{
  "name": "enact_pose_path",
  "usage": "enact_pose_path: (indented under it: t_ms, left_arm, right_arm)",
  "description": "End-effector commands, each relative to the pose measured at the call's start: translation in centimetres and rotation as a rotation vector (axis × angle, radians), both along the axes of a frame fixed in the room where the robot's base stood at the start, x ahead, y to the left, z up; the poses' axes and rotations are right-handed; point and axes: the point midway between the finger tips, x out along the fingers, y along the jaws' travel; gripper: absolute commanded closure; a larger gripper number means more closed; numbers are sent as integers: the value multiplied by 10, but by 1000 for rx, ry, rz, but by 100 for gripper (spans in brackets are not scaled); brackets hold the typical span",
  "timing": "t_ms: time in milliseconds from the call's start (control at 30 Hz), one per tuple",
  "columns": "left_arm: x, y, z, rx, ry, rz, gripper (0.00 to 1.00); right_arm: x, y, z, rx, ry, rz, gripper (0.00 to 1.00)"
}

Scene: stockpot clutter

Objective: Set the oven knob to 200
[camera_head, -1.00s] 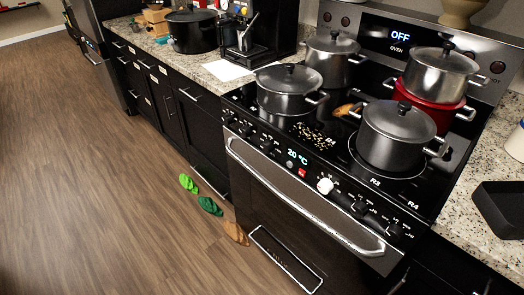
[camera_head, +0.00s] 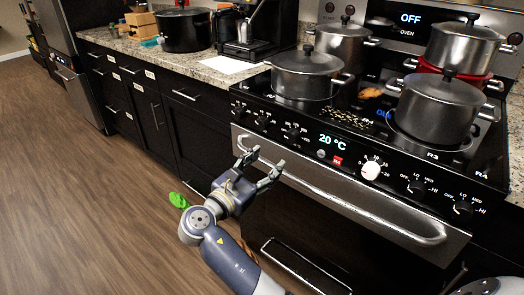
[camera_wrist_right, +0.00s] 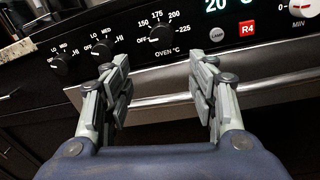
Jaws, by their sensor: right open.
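The oven knob (camera_wrist_right: 160,36) is a dark dial marked OVEN °C, with 150, 175, 200 and 225 around it; its pointer setting is too small to tell. In the head view the oven knob (camera_head: 292,133) sits left of the lit 20 °C display. My right gripper (camera_head: 262,167) is open and empty in front of the oven handle, below the knob. In the right wrist view the open jaws (camera_wrist_right: 161,88) point at the panel, apart from the knob, which lies above and between the fingertips. My left gripper is not in view.
The metal oven handle (camera_head: 350,204) runs across below the panel. Dark burner knobs (camera_wrist_right: 103,49) stand left of the oven knob; a white timer knob (camera_head: 371,170) stands to the right. Several pots, including a front-right one (camera_head: 438,108), stand on the cooktop. A green item (camera_head: 179,201) lies on the floor.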

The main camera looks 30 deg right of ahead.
Motion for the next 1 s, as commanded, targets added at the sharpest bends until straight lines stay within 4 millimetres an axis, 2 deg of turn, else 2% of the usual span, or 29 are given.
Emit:
enact_pose_path:
  t_ms: [167,500,700,1000]
  left_arm:
    - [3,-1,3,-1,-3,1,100]
    - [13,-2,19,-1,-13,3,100]
    - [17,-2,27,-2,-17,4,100]
    - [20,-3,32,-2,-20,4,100]
  right_arm:
    - [-3,-11,12,-23,-2,-31,47]
    - [25,-65,11,-23,-1,-28,47]
    - [38,-90,11,-22,-1,-26,47]
    - [43,-99,11,-19,-2,-25,47]
